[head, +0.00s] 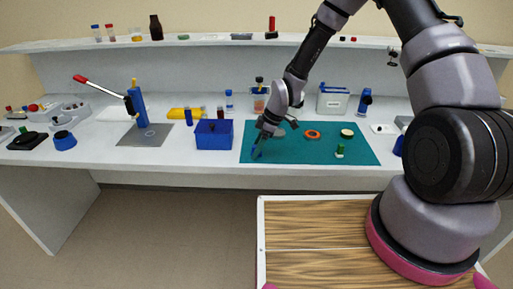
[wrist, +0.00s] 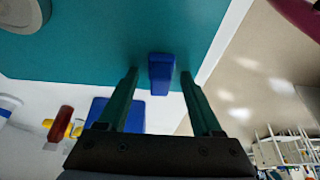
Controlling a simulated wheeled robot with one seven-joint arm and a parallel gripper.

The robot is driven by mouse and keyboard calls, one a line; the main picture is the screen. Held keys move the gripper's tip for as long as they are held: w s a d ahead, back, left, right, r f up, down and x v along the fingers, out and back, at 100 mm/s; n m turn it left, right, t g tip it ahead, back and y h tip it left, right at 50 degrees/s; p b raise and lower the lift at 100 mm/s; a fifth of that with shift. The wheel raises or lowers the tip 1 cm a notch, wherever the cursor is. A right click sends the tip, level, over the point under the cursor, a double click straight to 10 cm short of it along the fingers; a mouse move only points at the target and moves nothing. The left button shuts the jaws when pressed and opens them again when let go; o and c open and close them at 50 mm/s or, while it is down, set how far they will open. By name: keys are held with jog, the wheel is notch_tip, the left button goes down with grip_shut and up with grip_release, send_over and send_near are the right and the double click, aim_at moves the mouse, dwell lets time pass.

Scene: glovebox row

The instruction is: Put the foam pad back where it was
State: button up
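No piece is plainly recognisable as a foam pad. A small blue block (wrist: 161,73) stands out at the front edge of the green mat (wrist: 90,55) in the wrist view. It lies between the fingertips of my gripper (wrist: 159,76), with a visible gap on each side, so the gripper is open. In the head view my gripper (head: 257,146) points down at the mat's left front part, and the blue block is largely hidden there. A grey disc (head: 280,132) and a pale round piece (head: 347,133) lie on the mat (head: 310,154).
An orange ring (head: 312,134) and a green-and-white piece (head: 340,151) are on the mat. A blue bin (head: 214,135) stands just left of it. A lever press (head: 138,108) is farther left. A shelf (head: 215,42) with small items runs behind. The mat's front right is bare.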

jog(key=s+d+r+m+t+h, duration=0.15)
jog(key=d+r+m, duration=0.35)
jog(key=r, duration=0.6)
jog(key=s+d+r+m+t+h, duration=0.1)
jog(key=s+d+r+m, duration=0.1)
jog(key=d+r, duration=0.65)
jog(key=s+d+r+m+t+h, duration=0.1)
jog(key=d+r+m, duration=0.35)
jog(key=r, duration=0.75)
jog(key=s+d+r+m+t, duration=0.1)
jog(key=s+d+r+m, duration=0.2)
jog(key=s+r+m, duration=0.2)
jog(key=s+d+r+m+t, duration=0.2)
jog(key=s+d+r+m, duration=0.2)
jog(key=s+r, duration=0.4)
jog(key=shift+s+m+y, duration=0.45)
jog(key=shift+s+m, duration=0.2)
jog(key=shift+s, duration=0.45)
